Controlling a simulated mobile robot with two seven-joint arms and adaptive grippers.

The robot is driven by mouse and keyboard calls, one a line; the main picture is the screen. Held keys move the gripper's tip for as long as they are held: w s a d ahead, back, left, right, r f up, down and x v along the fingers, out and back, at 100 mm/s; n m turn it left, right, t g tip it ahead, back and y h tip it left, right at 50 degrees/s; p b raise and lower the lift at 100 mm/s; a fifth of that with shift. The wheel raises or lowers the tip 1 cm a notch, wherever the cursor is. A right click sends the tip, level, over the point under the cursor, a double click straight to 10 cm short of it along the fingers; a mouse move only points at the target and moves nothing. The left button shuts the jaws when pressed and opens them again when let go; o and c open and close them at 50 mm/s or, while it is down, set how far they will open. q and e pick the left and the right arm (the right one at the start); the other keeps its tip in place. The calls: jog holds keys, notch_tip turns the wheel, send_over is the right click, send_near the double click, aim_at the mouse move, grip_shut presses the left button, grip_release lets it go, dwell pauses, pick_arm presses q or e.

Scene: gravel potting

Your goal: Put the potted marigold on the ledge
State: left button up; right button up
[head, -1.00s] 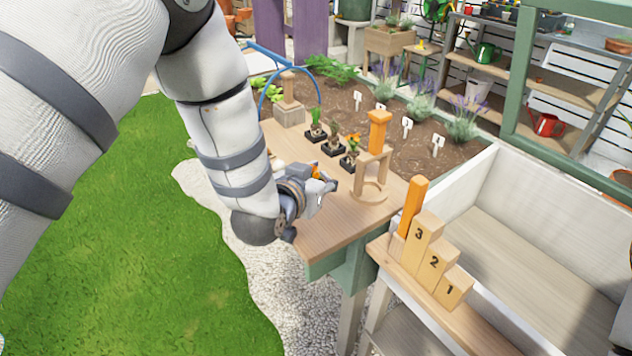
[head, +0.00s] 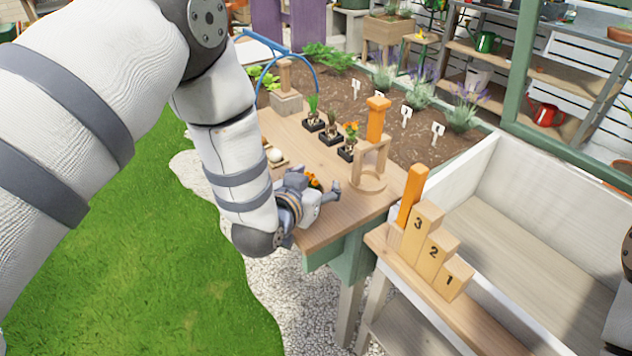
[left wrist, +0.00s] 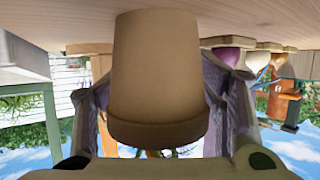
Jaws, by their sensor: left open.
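The potted marigold stands on the wooden table. In the head view its orange flower (head: 313,180) shows just behind my left gripper (head: 325,195), which hides its pot. In the left wrist view, which is upside down, its tan pot (left wrist: 157,75) fills the middle between the two fingers. My left gripper is open around the pot; I cannot tell whether the fingers touch it. A wooden ledge (head: 480,325) runs along the front of the white bin, at the lower right. My right gripper is not in view.
Numbered wooden steps (head: 432,250) and an orange post (head: 411,195) stand on the ledge. A wooden stand (head: 371,165) with an orange block is right of the gripper. Seedlings in black trays (head: 347,153) stand behind it. The table's front right corner is clear.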

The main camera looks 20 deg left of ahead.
pick_arm(q)
jog(key=shift+s+r, duration=0.15)
jog(key=shift+r, duration=0.2)
jog(key=d+p+v, duration=0.1)
jog(key=p+v, duration=0.1)
jog(key=v, duration=1)
jog(key=s+a+f+g, duration=0.4)
jog(key=s+f+g, duration=0.5)
jog(key=s+f, duration=0.85)
jog(key=s+a+f+g, duration=0.1)
jog(key=s+g, duration=0.2)
jog(key=s, duration=0.4)
jog(key=s+a+f+n+g+y, duration=0.1)
jog(key=s+f+g, duration=0.1)
jog(key=s, duration=0.6)
jog(key=shift+s+a+f+g, duration=0.15)
jog(key=shift+s+f+g, duration=0.15)
jog(key=shift+g, duration=0.3)
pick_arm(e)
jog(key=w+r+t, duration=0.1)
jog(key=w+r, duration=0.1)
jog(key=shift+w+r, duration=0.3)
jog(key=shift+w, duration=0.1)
